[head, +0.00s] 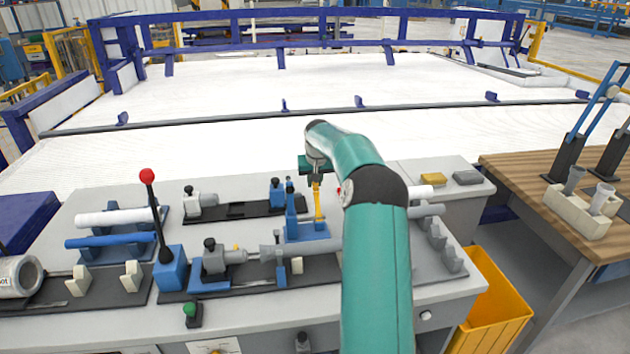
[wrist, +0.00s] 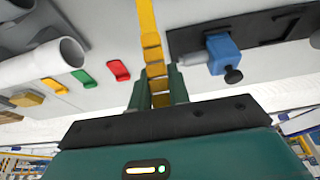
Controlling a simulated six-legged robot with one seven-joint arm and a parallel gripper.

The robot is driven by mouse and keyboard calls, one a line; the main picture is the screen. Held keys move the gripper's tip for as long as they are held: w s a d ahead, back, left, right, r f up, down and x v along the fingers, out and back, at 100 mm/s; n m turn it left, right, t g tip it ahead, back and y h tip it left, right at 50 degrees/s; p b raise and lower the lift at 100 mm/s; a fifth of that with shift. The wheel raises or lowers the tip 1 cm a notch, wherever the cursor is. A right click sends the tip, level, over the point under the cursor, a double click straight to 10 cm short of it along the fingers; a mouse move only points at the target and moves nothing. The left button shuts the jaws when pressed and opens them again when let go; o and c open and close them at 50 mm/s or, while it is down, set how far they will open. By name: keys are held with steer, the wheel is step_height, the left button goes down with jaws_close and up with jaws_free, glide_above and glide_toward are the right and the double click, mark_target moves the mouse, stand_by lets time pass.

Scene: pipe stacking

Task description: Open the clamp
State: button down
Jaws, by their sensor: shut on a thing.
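The clamp (head: 304,229) is a blue fixture with a yellow handle (head: 319,204), standing on the grey workbench in the middle of the head view. The handle stands roughly upright. My gripper (head: 316,181) is above it, shut on the upper part of the handle. In the wrist view, the yellow handle (wrist: 149,30) runs down between the two green fingers of my gripper (wrist: 158,88). My arm hides part of the bench to the right of the clamp.
A lever with a red ball (head: 148,176) stands to the left. A grey pipe (head: 318,247) lies along the front fixture, close to the clamp. A white pipe (head: 112,217) lies at left. A yellow bin (head: 497,305) and wooden table (head: 515,175) are at right.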

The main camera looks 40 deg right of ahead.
mark_target(317, 199)
steer(key=c, duration=1.3)
jaws_free()
steer(key=shift+w+f, duration=0.15)
steer(key=shift+w, duration=0.05)
steer(key=shift+s, duration=0.15)
steer(key=v, duration=1.4)
